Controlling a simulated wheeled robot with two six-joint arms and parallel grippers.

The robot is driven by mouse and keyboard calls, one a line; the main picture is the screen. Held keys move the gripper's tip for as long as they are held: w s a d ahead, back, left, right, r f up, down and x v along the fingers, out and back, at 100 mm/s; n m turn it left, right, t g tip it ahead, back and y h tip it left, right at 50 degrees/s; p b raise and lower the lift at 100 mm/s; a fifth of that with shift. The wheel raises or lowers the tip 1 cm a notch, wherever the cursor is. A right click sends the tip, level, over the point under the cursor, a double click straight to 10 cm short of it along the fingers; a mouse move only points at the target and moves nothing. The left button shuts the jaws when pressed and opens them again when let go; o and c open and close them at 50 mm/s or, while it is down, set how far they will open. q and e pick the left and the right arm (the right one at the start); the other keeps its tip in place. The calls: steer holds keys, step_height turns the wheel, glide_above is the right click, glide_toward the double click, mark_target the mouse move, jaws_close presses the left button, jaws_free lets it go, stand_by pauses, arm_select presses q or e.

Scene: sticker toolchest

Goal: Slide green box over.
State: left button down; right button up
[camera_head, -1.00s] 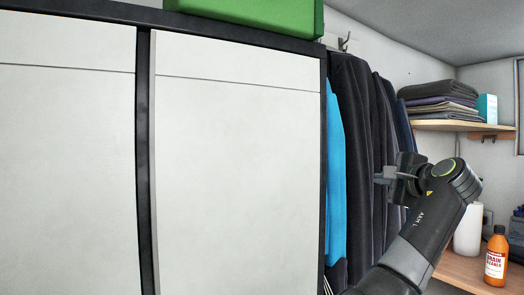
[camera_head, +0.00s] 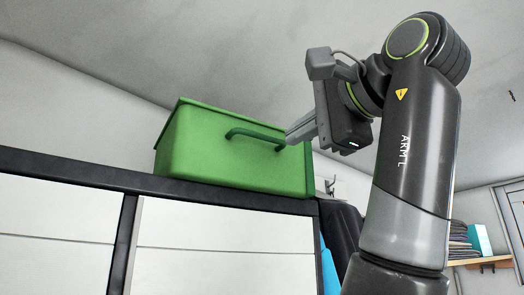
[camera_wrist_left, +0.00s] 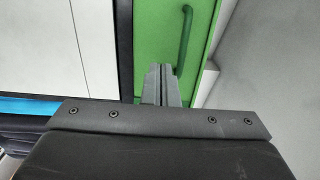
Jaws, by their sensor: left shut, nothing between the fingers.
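The green box (camera_head: 225,160) sits on the black top of a white cabinet (camera_head: 225,240), near its right end. A curved green handle (camera_head: 252,136) stands out from its front face. My left gripper (camera_head: 290,138) is shut and empty, with its fingertips at the right end of the handle. In the left wrist view the shut fingers (camera_wrist_left: 160,72) lie beside the handle (camera_wrist_left: 185,40), in front of the green box (camera_wrist_left: 155,30). I cannot tell whether they touch it. My right gripper is not in view.
The cabinet's dark top edge (camera_head: 60,165) runs along the front, bare to the left of the box. Dark clothes (camera_head: 340,232) hang at the cabinet's right side. A shelf with folded cloth (camera_head: 460,240) is farther right.

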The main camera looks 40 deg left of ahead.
mark_target(251, 161)
arm_select(q)
steer(key=p+x, duration=0.3)
steer(key=x, duration=0.7)
steer(key=shift+s+r+p, duration=0.1)
steer(key=shift+r+p, duration=0.05)
steer(key=shift+p, duration=0.25)
steer(key=shift+a, duration=0.35)
